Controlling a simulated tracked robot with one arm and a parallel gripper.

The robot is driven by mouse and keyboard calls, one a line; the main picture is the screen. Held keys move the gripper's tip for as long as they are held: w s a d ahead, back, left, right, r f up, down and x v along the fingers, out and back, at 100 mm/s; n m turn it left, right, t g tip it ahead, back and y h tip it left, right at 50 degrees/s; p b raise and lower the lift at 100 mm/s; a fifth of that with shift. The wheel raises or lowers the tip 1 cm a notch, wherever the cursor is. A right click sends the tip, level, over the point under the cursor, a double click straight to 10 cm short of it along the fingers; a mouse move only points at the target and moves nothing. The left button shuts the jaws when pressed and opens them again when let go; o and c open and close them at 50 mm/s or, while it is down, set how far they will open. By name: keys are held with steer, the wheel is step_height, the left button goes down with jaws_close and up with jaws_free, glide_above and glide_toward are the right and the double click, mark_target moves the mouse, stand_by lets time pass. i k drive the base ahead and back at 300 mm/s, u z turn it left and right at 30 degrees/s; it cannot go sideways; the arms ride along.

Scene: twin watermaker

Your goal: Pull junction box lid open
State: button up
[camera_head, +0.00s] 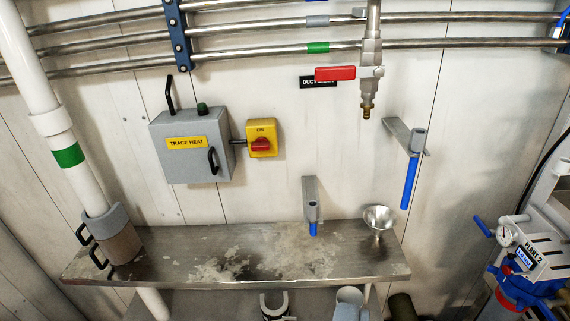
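The junction box (191,146) is a grey box on the white wall, left of the middle, with a yellow "TRACE HEAT" label (187,143). Its front lid (182,166) looks shut. A black bar handle (212,161) stands out at the right side of the lid. A dark green knob (202,107) and a black lever (169,95) show at the top of the box. The inside of the box is hidden.
A yellow switch with a red knob (260,144) sits close right of the box. A steel shelf (330,262) runs below, with a metal funnel (378,219). A white pipe (60,135) stands left. Pipes cross above. A blue-handled tool (410,182) hangs right.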

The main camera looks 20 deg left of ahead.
mark_target(189, 152)
steer(key=z, duration=0.05)
steer(key=k, duration=1.15)
steer(key=u, duration=0.6)
steer(key=i, duration=1.4)
steer(key=z, duration=0.55)
